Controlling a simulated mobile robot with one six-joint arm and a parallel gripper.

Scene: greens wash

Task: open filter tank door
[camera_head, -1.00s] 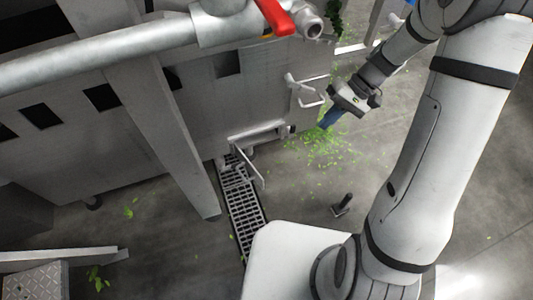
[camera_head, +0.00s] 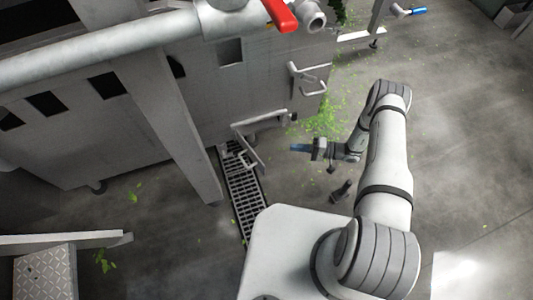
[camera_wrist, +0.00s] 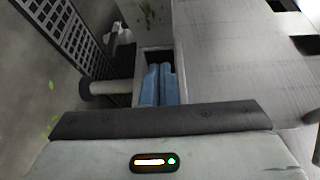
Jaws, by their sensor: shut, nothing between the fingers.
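The filter tank (camera_head: 215,100) is the large grey metal body on the left in the head view. A small door panel (camera_head: 249,150) near its lower edge stands out from the tank face, at an angle, above the floor grate. My gripper (camera_head: 296,148) has blue fingers and is shut and empty, to the right of the door panel and apart from it. In the wrist view the blue fingers (camera_wrist: 160,84) lie together and point ahead. A pale pipe-like part with a dark end (camera_wrist: 105,88) lies left of them; I cannot tell whether they touch.
A slotted floor grate (camera_head: 244,198) runs below the door. A tubular handle (camera_head: 307,80) sticks out of the tank face. Green leaf scraps (camera_head: 322,122) lie on the floor. A short dark post (camera_head: 342,191) stands near my arm.

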